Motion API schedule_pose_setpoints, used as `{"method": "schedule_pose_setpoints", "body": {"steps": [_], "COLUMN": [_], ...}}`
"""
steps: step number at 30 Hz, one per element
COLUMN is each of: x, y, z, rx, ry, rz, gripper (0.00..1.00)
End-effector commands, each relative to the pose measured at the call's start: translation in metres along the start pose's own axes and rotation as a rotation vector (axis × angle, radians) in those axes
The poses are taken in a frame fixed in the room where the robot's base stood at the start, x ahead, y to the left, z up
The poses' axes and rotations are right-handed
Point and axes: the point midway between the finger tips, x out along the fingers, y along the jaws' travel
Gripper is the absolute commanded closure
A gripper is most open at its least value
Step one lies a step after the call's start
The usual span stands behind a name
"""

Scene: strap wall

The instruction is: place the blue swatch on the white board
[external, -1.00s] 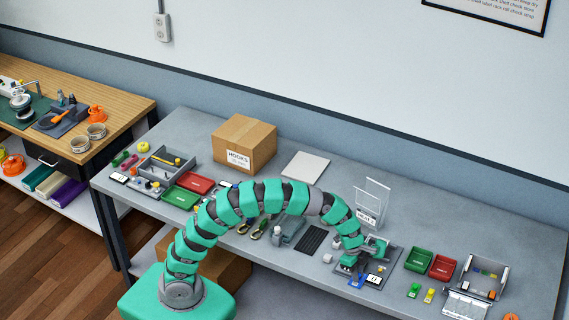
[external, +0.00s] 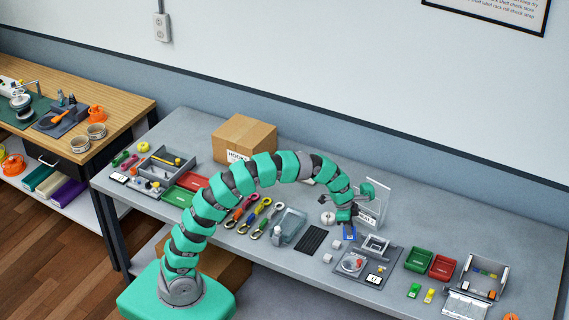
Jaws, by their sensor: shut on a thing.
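My gripper (external: 348,222) is raised above the right half of the grey bench. It is shut on the blue swatch (external: 349,232), which hangs below the fingers. The swatch is small and its lower edge looks clear of the bench. The white board (external: 308,182) lies flat at the back of the bench, left of my gripper. My arm covers most of it, and only a sliver shows under the arm.
A clear sign holder (external: 376,200) stands just right of my gripper. A grey tray with a scale (external: 353,262) lies in front. A cardboard box (external: 244,135) stands behind my arm. Green (external: 419,259) and red (external: 442,267) trays sit to the right.

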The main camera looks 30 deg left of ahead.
Motion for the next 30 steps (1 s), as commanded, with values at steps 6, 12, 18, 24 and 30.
{"method": "schedule_pose_setpoints", "body": {"steps": [6, 12, 18, 24, 30], "x": [-0.015, -0.03, -0.048, -0.066, -0.077], "y": [-0.083, -0.147, -0.208, -0.253, -0.277], "z": [0.053, 0.108, 0.175, 0.245, 0.29], "rx": [-0.246, -0.458, -0.685, -0.892, -1.021], "ry": [-0.005, -0.006, -0.001, 0.002, 0.009], "rz": [-0.063, -0.119, -0.18, -0.236, -0.271], "gripper": [1.0, 1.0, 1.0, 1.0, 1.0]}}
